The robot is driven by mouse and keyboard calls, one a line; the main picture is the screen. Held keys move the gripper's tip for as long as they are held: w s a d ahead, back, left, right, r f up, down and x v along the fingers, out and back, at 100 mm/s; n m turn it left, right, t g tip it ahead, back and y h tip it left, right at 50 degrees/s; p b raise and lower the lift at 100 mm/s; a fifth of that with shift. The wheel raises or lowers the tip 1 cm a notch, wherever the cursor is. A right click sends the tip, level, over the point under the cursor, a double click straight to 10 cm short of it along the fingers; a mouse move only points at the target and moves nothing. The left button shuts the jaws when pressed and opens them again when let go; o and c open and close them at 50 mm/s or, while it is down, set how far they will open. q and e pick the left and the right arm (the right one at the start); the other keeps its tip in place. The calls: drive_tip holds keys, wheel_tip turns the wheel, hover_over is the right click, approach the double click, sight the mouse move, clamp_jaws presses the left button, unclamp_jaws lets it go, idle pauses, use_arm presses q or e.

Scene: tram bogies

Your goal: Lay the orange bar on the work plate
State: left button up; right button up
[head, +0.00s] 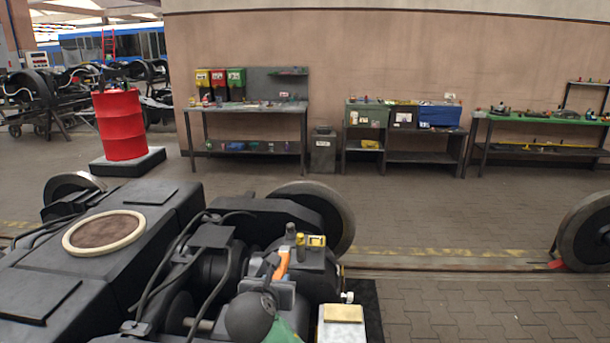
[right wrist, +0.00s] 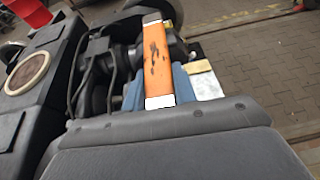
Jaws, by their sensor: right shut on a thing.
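The orange bar (right wrist: 158,58) has pale ends and dark marks on its face. It lies between the blue fingers of my right gripper (right wrist: 158,82), which is shut on it. In the head view the orange bar (head: 283,264) shows as a short strip above my right gripper (head: 279,276), partly hidden by it. A pale metal plate (right wrist: 207,86) with a tan block (right wrist: 198,67) on it is right of the gripper; it looks like the work plate. It also shows in the head view (head: 342,333). I cannot tell whether the bar touches anything below. My left gripper is not in view.
A dark bogie (head: 150,240) with a round tan-ringed cover (head: 104,232), hoses and a wheel (head: 335,215) fills the near left. A yellow-topped fitting (head: 317,241) stands close to the bar. Benches (head: 250,108) line the far wall.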

drive_tip(key=shift+w+a+r+n+y, duration=0.1)
drive_tip(key=shift+a+r+n+y, duration=0.1)
drive_tip(key=shift+r, duration=0.2)
drive_tip(key=shift+a+r+n+y, duration=0.1)
drive_tip(key=shift+r+n+y, duration=0.1)
drive_tip(key=shift+r, duration=0.2)
drive_tip(key=shift+w+d, duration=0.1)
drive_tip(key=shift+d, duration=0.35)
drive_tip(key=s+d+f, duration=0.2)
drive_tip(key=d+f, duration=0.4)
drive_tip(key=d, duration=0.3)
drive_tip(key=s+d+f, duration=0.2)
drive_tip(key=d+f, duration=0.4)
drive_tip(key=d, duration=0.3)
drive_tip(key=s+d+f+y, duration=0.1)
drive_tip(key=s+d+f, duration=0.1)
drive_tip(key=d+f, duration=0.4)
drive_tip(key=d, duration=0.3)
drive_tip(key=shift+s+d+f+n, duration=0.15)
drive_tip(key=shift+s+d+n, duration=0.15)
drive_tip(key=shift+n, duration=0.1)
